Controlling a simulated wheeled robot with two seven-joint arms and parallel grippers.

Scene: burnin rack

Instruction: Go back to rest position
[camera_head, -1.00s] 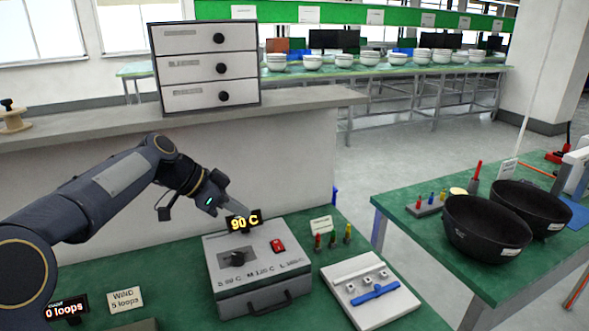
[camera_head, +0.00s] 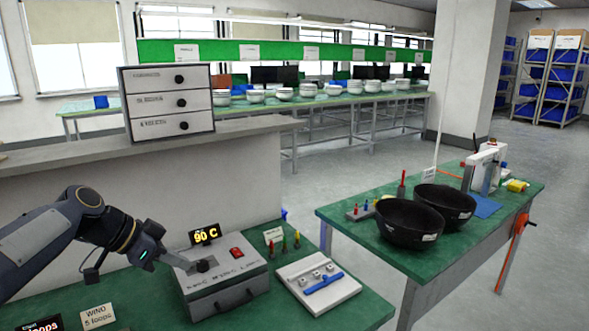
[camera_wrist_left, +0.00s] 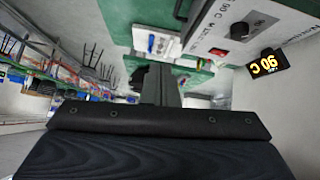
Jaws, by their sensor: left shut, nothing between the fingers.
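My left gripper (camera_head: 184,264) is shut and empty. In the head view it is at the left side of a grey control box (camera_head: 226,281), its fingertips close to the box's black knob (camera_head: 206,265). I cannot tell whether they touch. The display on the box reads 90 C (camera_head: 205,235), and a red switch (camera_head: 237,253) is beside the knob. In the left wrist view the shut fingers (camera_wrist_left: 160,85) point away from the camera, with the box (camera_wrist_left: 225,30) at upper right. My right gripper is not in view.
A white tray with a blue bar (camera_head: 318,283) and several small coloured pegs (camera_head: 284,243) are right of the box. A sign (camera_head: 97,315) stands at lower left. Two black bowls (camera_head: 410,222) are on the right-hand table. A drawer unit (camera_head: 168,102) stands on the ledge behind.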

